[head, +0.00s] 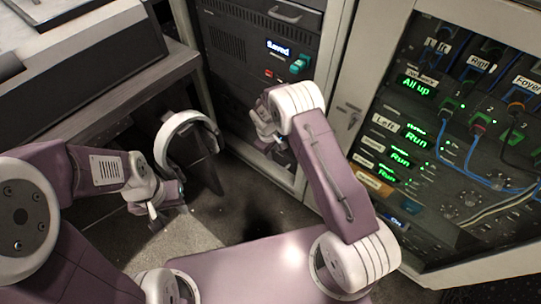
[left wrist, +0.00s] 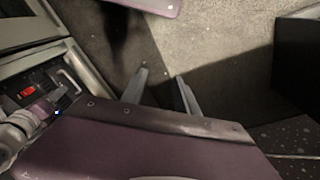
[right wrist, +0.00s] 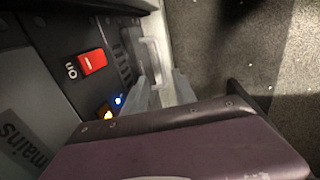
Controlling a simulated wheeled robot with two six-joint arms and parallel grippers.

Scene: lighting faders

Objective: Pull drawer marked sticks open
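No label reading "sticks" is legible in any view. A pale bar handle (right wrist: 152,62) on the rack's low front shows in the right wrist view, and in the left wrist view (left wrist: 72,80). My right gripper (head: 265,128) is low at the rack front. Its two fingers (right wrist: 161,82) are apart, with the handle just beyond and partly between them; I cannot tell if they touch it. My left gripper (head: 158,214) hangs over the floor at the left, fingers (left wrist: 161,88) apart and empty.
The grey rack (head: 232,75) has a top handle (head: 285,15), a blue display (head: 278,48) and a green switch (head: 299,64). A red switch (right wrist: 92,62) sits beside the low handle. A patch cabinet (head: 440,130) stands right. Headphones (head: 180,128) hang by the desk at left.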

